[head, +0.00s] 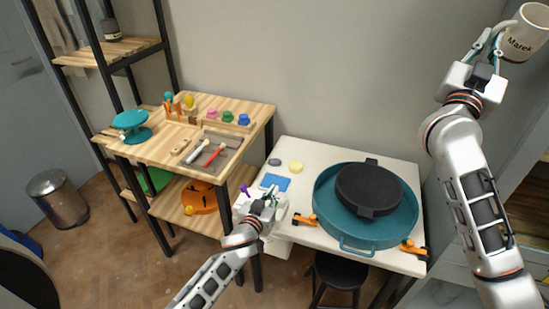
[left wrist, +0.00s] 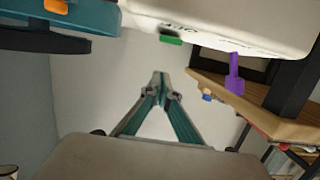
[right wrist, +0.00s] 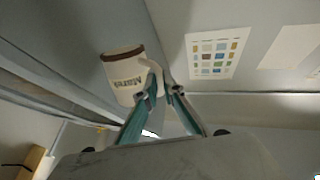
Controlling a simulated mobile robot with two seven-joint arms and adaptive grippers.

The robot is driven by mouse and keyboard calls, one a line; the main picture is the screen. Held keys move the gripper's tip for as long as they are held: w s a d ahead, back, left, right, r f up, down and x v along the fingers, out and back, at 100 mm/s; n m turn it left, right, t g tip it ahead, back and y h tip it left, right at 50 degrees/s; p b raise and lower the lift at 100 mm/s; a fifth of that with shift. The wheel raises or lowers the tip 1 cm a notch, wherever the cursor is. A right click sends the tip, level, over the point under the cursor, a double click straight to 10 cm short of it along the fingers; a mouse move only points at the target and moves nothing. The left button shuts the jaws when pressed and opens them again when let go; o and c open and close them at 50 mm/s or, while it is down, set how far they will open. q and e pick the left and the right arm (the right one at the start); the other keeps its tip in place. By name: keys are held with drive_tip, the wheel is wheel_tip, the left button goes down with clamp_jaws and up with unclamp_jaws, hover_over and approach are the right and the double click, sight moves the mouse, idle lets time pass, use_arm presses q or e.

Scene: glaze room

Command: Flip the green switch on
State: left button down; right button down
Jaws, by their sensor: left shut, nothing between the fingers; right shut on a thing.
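The green switch (left wrist: 171,39) shows in the left wrist view on the edge of a white housing (left wrist: 220,22) with dark lettering. I cannot make it out in the head view. A purple lever (left wrist: 235,80) hangs from the same housing; purple also shows in the head view (head: 244,188). My left gripper (head: 265,199) is shut and empty at the white table's left front corner. Its fingertips (left wrist: 160,76) point toward the housing, apart from the switch. My right gripper (head: 494,42) is raised at the far right, shut on the handle of a white mug (head: 523,36) lettered "Marek".
A teal basin (head: 360,235) with a dark round disc (head: 370,188) fills much of the white table (head: 305,150). Orange clamps (head: 306,219) sit at its front. A wooden bench (head: 255,112) with tools stands left. A dark stool (head: 338,270) is below.

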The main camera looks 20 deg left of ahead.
use_arm(q)
drive_tip(key=r+v, duration=0.1)
drive_tip(key=v, duration=0.8)
drive_tip(key=shift+s+r, duration=0.15)
drive_tip(key=shift+r, duration=0.1)
use_arm(e)
drive_tip(key=shift+a+r, duration=0.1)
drive_tip(key=shift+r, duration=0.15)
